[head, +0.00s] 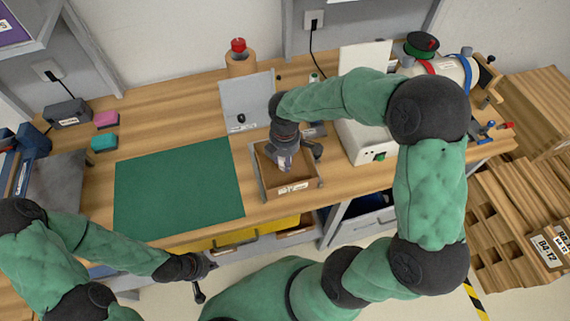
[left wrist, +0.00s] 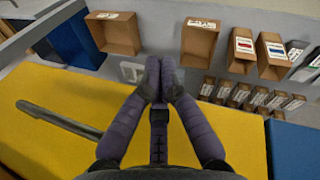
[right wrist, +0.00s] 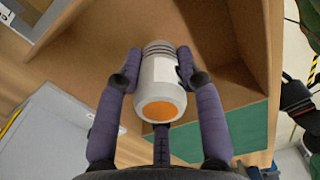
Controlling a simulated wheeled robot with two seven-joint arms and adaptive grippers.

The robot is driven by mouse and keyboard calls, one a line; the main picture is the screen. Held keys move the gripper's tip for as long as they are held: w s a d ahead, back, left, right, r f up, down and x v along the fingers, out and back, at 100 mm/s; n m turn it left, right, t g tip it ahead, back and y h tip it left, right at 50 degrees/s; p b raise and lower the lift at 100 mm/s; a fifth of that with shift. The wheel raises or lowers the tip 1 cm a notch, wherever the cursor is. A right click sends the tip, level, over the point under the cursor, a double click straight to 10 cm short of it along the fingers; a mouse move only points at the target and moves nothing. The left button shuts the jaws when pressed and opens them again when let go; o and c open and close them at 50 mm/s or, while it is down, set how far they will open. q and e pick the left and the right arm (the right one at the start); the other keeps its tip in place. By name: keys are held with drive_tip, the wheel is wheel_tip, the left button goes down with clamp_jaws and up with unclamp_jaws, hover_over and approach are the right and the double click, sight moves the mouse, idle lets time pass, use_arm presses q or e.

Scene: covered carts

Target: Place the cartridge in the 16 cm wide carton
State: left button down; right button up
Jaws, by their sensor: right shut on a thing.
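The cartridge (right wrist: 160,85) is a white cylinder with an orange end and a grey ribbed end, seen in the right wrist view. My right gripper (right wrist: 157,70) is shut on it, one finger on each side. The brown open carton (right wrist: 225,45) lies around and below the cartridge in that view. In the head view my right gripper (head: 283,163) is over the carton (head: 304,190), and the cartridge is mostly hidden there. I cannot tell whether the cartridge touches the carton floor. My left gripper (head: 212,266) is in front of the table edge, fingertips together and empty in the left wrist view (left wrist: 153,80).
A green mat (head: 178,187) lies left of the carton. A grey panel (head: 248,103) stands behind it, and a white machine (head: 365,142) stands to its right. Yellow and blue bins sit under the table. Stacked cardboard (head: 515,190) is at the far right.

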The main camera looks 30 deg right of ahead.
drive_tip(key=shift+f+b, duration=0.3)
drive_tip(key=shift+f, duration=1)
drive_tip(key=shift+f, duration=0.2)
drive_tip(key=o, duration=1.2)
drive_tip(key=shift+s, duration=0.1)
wheel_tip(320, 180, up, 12)
drive_tip(key=p, duration=0.3)
drive_tip(key=shift+r, duration=0.2)
